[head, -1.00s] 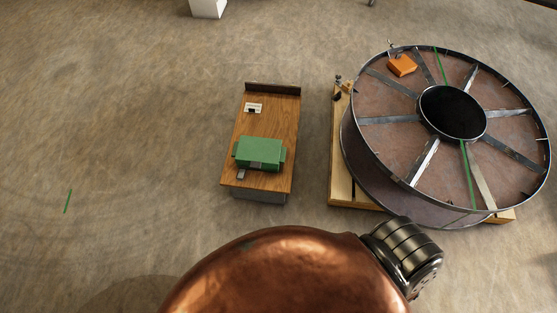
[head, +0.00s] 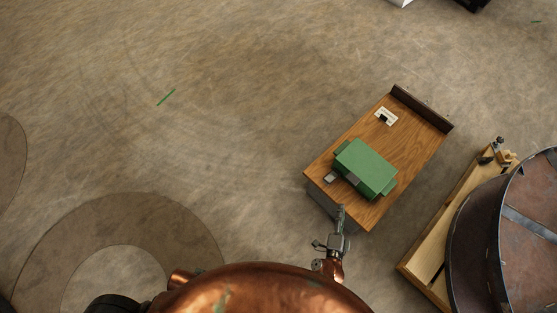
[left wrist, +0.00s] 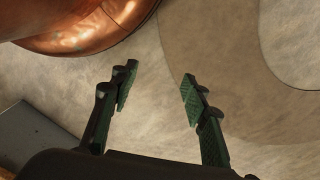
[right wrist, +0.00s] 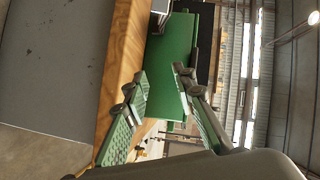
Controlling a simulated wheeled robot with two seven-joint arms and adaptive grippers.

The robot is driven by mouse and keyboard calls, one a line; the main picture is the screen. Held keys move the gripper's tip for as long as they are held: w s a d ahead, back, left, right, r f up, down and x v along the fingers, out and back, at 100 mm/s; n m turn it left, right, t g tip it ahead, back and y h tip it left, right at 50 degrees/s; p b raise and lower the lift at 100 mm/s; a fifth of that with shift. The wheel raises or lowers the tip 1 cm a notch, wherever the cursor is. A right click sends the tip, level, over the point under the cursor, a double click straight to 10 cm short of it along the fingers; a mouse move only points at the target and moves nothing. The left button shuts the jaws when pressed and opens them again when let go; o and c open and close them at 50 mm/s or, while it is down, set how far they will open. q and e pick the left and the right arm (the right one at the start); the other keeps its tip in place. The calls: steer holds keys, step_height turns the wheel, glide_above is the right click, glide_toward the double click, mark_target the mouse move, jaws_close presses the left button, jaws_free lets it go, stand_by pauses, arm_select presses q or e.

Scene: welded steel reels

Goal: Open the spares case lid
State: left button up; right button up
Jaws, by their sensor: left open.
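The green spares case (head: 367,167) sits on the wooden-topped bench, and its lid looks closed. A grey latch-like plate (head: 352,180) shows on its near side. My right gripper (head: 341,212) is at the bench's near edge, just short of the case. In the right wrist view the right gripper (right wrist: 162,78) has its fingers apart, with the green case (right wrist: 176,58) beyond them. I cannot tell from this view whether they touch it. My left gripper (left wrist: 157,86) is open and empty over bare floor, away from the bench.
The wooden bench top (head: 410,150) has a raised dark back edge and a white card (head: 386,116). The floor left of the bench is clear.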

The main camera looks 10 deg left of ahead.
arm_select(q)
step_height(320, 180, up, 6)
steer(key=b, duration=0.3)
steer(key=w+d+f+t+h+b, duration=0.1)
steer(key=w+d+f+b, duration=0.1)
steer(key=w+d+f, duration=0.1)
steer(key=shift+w+f+t, duration=0.3)
steer(key=shift+w+f, duration=0.2)
steer(key=shift+f, duration=0.25)
arm_select(e)
steer(key=w+d+r+m+h, duration=0.1)
steer(key=w+r+m, duration=0.1)
steer(key=w, duration=0.4)
steer(key=w+r+m+t+h, duration=0.1)
steer(key=w+r+m+h, duration=0.1)
steer(key=w, duration=0.4)
steer(key=shift+w+d+r+m, duration=0.2)
steer(key=shift+d+m, duration=0.2)
steer(key=shift+m, duration=0.3)
steer(key=shift+c, duration=0.6)
jaws_close()
arm_select(q)
steer(key=shift+a, duration=0.1)
arm_select(e)
steer(key=shift+s, duration=0.1)
